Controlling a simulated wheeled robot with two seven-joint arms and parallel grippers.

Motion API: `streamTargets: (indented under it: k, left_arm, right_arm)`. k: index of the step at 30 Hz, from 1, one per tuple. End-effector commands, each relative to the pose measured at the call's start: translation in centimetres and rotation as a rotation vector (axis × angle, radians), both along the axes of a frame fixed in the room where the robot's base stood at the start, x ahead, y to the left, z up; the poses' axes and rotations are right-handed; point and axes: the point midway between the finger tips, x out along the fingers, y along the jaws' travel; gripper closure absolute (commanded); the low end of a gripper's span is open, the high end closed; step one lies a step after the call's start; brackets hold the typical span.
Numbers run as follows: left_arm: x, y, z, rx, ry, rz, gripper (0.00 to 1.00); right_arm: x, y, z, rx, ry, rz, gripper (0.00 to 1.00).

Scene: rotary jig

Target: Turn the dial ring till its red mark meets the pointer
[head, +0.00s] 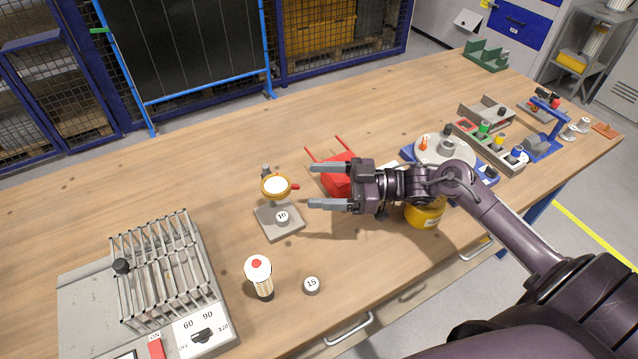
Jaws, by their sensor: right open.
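A dial with an orange ring (264,190) and a white face (276,185) stands on a grey base (270,229). A red mark (295,187) sticks out from the ring's right side. A small grey piece (265,170) shows at the dial's back left; I cannot tell whether it is the pointer. The mark is apart from this piece. My right gripper (311,187) is open, its two fingers pointing left, just right of the red mark. No contact is clear and nothing shows between the fingers. My left gripper is not in view.
A weight marked 10 (282,216) sits on the dial's base. A red box (335,181) lies behind my gripper. A rack appliance (75,290), a red-topped bottle (259,275) and a weight marked 15 (312,285) are nearer. A turntable (430,146) stands right. The table's back left is clear.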

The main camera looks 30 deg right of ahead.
Motion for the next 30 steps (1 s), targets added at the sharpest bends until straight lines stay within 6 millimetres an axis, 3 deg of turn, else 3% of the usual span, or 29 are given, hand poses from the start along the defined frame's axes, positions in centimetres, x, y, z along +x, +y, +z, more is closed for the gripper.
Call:
streamTargets:
  k: [5,10,18,23,30]
  left_arm:
    - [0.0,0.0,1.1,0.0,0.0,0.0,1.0]
    - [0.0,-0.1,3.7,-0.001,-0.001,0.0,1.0]
    - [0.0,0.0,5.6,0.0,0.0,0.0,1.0]
    - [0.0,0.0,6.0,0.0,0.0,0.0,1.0]
    - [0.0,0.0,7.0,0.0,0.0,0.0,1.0]
  right_arm:
    - [-0.6,1.7,-0.3,0.012,-0.014,-0.048,0.25]
    - [-2.3,4.9,-0.3,0.028,-0.043,-0.281,0.25]
    - [-3.9,4.1,0.3,0.005,-0.002,-0.613,0.25]
    - [-2.8,4.4,0.3,0.001,-0.002,-0.634,0.25]
    - [0.6,6.1,0.4,0.002,-0.001,-0.63,0.25]
